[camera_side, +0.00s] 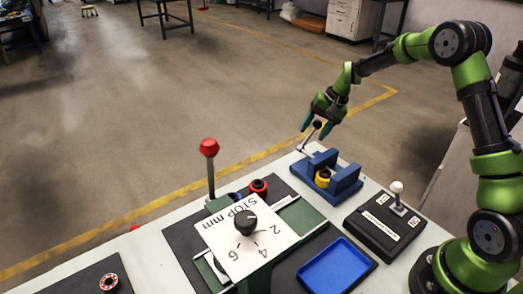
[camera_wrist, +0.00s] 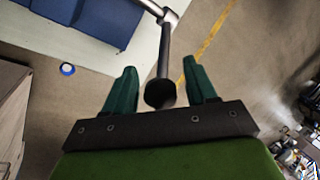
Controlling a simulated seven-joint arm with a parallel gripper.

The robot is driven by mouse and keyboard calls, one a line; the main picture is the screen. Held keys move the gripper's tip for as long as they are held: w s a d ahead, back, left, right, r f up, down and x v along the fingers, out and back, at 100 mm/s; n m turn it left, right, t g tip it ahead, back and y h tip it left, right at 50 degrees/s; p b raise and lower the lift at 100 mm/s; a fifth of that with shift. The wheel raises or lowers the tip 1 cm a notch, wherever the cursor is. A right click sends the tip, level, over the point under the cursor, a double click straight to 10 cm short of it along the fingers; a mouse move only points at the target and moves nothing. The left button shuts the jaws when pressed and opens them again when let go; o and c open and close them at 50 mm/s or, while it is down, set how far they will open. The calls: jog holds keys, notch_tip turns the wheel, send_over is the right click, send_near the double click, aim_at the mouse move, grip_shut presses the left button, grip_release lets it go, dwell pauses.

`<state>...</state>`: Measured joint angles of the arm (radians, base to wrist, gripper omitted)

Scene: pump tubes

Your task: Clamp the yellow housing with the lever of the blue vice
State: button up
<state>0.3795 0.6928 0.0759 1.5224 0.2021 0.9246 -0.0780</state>
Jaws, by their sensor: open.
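The blue vice (camera_side: 345,180) stands on the right part of the bench. The yellow housing (camera_side: 323,178) sits upright between its jaws. The vice lever (camera_side: 308,139) rises from the vice's far left end, a metal rod with a black knob. My gripper (camera_side: 318,123) is open at the top of this lever. In the wrist view, the black knob (camera_wrist: 160,94) lies between the two green fingers of my gripper (camera_wrist: 161,88), with gaps on both sides. Part of the blue vice (camera_wrist: 95,18) shows at the upper left there; the housing is not visible in that view.
A press with a red-knobbed lever (camera_side: 209,148) and a white dial plate (camera_side: 246,240) stands left of the vice. A blue tray (camera_side: 337,266) and a black switch box (camera_side: 385,222) with a white-knobbed stick are in front. Open floor lies beyond the bench.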

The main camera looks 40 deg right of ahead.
jog(key=shift+w+a+f, duration=0.1)
jog(key=shift+a+f, duration=0.05)
jog(key=shift+f, duration=0.2)
jog(key=shift+c, duration=0.4)
grip_shut()
